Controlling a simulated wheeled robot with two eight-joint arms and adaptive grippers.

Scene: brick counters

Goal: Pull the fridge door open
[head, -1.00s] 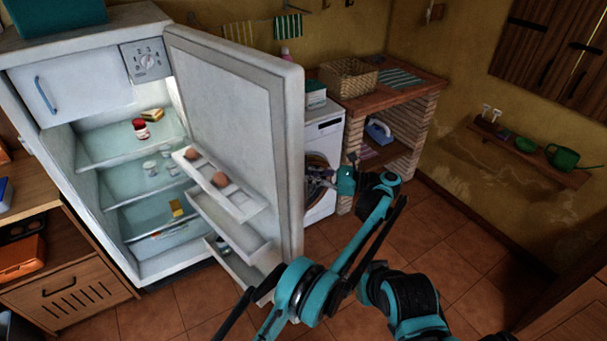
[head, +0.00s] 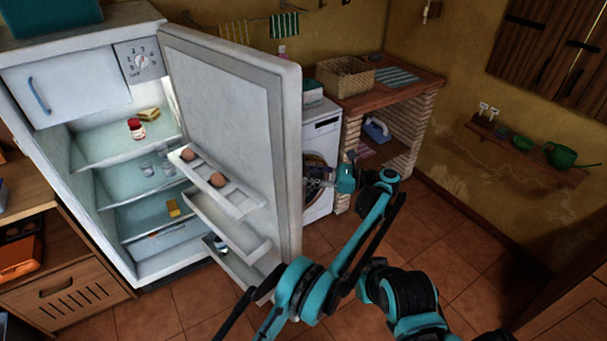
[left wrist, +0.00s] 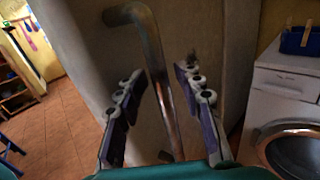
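The white fridge (head: 70,88) stands at the left in the head view, its shelves in plain sight. Its door (head: 228,105) is swung wide open, inner face and door racks showing. My left gripper (head: 320,180) is just beyond the door's right edge, on the outer side, its fingertips partly hidden. In the left wrist view, the grey metal bar handle (left wrist: 152,45) runs between the two spread fingers of my left gripper (left wrist: 162,75). Gaps show beside the bar, and I cannot tell if either finger touches it. My right gripper is outside both views.
A washing machine (head: 321,135) stands behind the door, close to my left gripper. A brick counter (head: 417,125) with a basket (head: 345,78) is right of it. Eggs (head: 217,179) sit in a door rack. Tiled floor (head: 450,240) is clear at the right.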

